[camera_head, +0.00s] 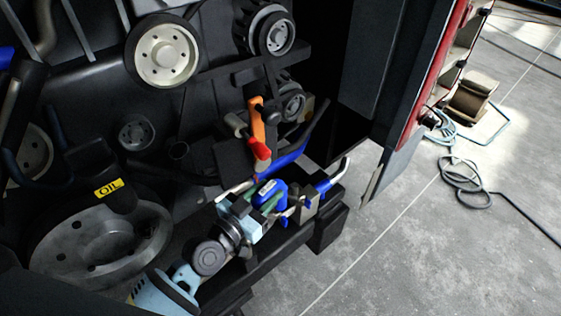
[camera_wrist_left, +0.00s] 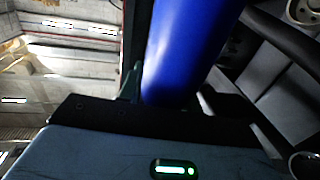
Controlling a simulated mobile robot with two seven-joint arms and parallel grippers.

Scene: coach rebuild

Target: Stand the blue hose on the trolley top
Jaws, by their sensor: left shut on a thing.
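The blue hose (camera_wrist_left: 190,50) fills the upper middle of the left wrist view as a smooth, thick blue tube, slightly tilted, with its upper end out of frame. My left gripper (camera_head: 272,202) is shut on it. In the head view my pale-blue left arm comes in from the lower left, and the gripper is low in front of the engine. Several blue parts crowd around its fingers there, and I cannot tell clearly which belong to the held hose. I cannot make out the trolley top for certain. My right gripper is not in view.
The engine's pulleys (camera_head: 166,55) and dark pipes stand close behind the gripper. An orange-handled tool (camera_head: 257,122) and a red part (camera_head: 260,149) are just above it. Open grey floor (camera_head: 400,250) lies to the right, with a coiled hose (camera_head: 465,180) and a brown reel (camera_head: 470,98) farther off.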

